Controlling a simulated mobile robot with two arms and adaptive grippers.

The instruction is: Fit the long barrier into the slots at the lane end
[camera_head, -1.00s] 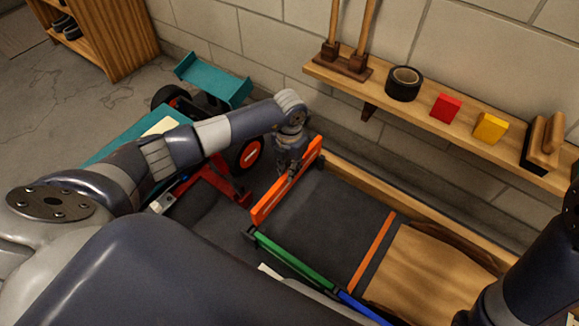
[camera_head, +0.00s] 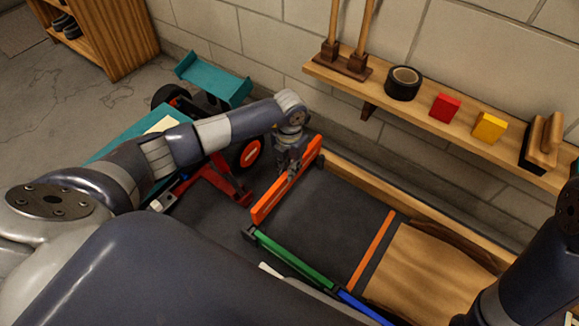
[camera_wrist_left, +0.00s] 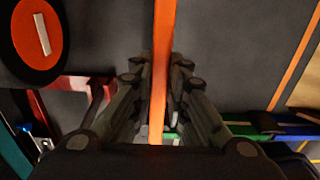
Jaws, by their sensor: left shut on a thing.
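The long orange barrier (camera_head: 268,207) stands on edge across the left end of the dark lane (camera_head: 325,225). My left gripper (camera_head: 291,168) is shut on it near its middle. In the left wrist view the barrier (camera_wrist_left: 163,50) runs between the two fingers of the left gripper (camera_wrist_left: 160,95). Its near end is close to the end of the green rail (camera_head: 295,258), and its far end is by the wooden side rail (camera_head: 380,190). I cannot tell whether either end sits in a slot. My right arm shows at the right edge; its gripper is out of view.
A teal race car (camera_head: 125,135) with red front parts (camera_head: 215,175) stands just left of the lane end, close to my left arm. A wall shelf (camera_head: 430,110) holds black tape (camera_head: 403,83), a red block (camera_head: 445,107) and a yellow block (camera_head: 489,127). An orange stripe (camera_head: 375,248) crosses the lane.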

